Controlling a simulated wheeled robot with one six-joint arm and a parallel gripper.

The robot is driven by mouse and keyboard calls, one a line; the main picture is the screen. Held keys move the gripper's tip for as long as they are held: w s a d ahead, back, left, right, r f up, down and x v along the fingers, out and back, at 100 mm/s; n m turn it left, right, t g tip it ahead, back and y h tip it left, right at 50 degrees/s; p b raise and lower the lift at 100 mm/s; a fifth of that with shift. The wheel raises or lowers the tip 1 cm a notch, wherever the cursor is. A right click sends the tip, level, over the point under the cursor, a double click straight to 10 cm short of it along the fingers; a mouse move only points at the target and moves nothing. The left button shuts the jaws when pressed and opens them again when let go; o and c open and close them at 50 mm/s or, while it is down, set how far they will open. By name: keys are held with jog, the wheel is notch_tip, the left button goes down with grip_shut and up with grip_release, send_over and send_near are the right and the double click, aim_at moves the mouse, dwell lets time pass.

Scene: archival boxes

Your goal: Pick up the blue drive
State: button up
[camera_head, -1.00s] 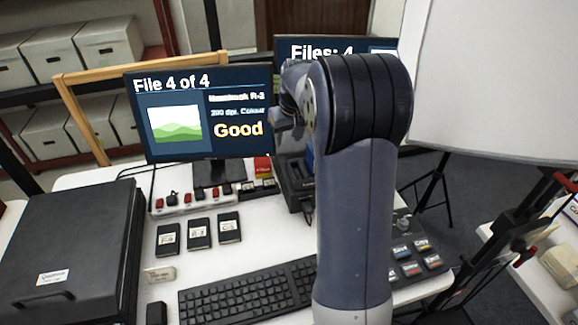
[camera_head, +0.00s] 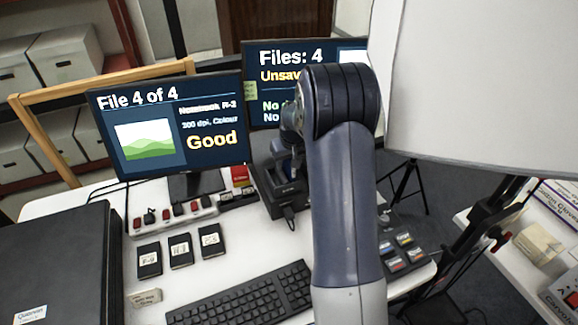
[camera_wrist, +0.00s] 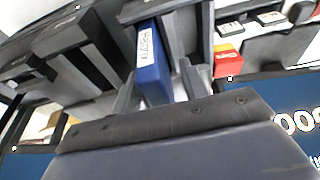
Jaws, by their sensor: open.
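The blue drive (camera_wrist: 152,70) stands in a dark dock or slot in the wrist view, with a white handwritten label on its edge. My gripper (camera_wrist: 158,88) is open, with one grey finger on each side of the drive. I cannot tell whether either finger touches it. In the head view, my gripper (camera_head: 291,163) points down over the black dock (camera_head: 268,188), partly hidden behind my arm. The blue drive is not clearly visible in the head view.
Two monitors (camera_head: 168,128) stand behind the dock. A power strip (camera_head: 172,216), three black drives (camera_head: 180,250) and a keyboard (camera_head: 240,293) lie to its left and front. A large black case (camera_head: 55,265) fills the left. A button panel (camera_head: 400,250) sits at right.

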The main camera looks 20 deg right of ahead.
grip_shut()
dwell(0.4)
